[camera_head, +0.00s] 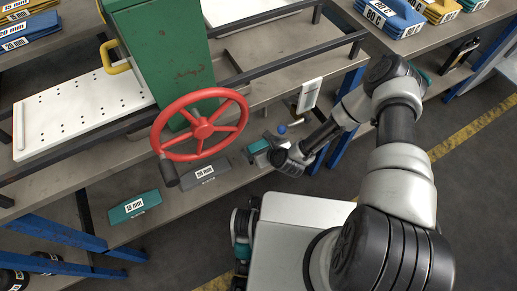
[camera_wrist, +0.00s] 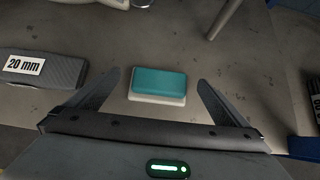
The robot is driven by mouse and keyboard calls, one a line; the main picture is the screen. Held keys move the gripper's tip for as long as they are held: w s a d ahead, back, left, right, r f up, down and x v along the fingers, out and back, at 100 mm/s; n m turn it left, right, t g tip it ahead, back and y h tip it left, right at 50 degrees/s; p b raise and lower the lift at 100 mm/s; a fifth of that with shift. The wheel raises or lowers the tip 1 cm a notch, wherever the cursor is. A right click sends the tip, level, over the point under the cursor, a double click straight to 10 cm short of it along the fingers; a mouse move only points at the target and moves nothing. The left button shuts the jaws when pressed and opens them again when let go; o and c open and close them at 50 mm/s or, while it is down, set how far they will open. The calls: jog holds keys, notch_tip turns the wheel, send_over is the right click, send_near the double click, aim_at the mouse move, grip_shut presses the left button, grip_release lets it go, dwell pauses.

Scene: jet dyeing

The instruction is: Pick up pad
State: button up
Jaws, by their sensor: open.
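The pad (camera_wrist: 158,84), a small block with a teal top and a whitish lower layer, lies flat on the grey shelf in the wrist view. My gripper (camera_wrist: 160,78) is open, with one dark finger to the left of the pad and one to the right. In the picture the pad shows between the fingertips, with a gap on each side; I cannot tell how far above the shelf they are. In the head view, a teal patch of the pad (camera_head: 258,146) shows beside my wrist, which partly hides it.
A grey block marked 20 mm (camera_wrist: 42,68) lies left of my gripper. A teal block marked 15 mm (camera_head: 134,206) lies farther left on the lower shelf. A red handwheel (camera_head: 203,127) on a green machine (camera_head: 165,55) stands above the shelf. A metal leg (camera_wrist: 224,18) rises behind the pad.

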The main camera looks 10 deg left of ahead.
jog(key=shift+x, duration=1.15)
jog(key=c, duration=1.2)
jog(key=shift+o, duration=0.2)
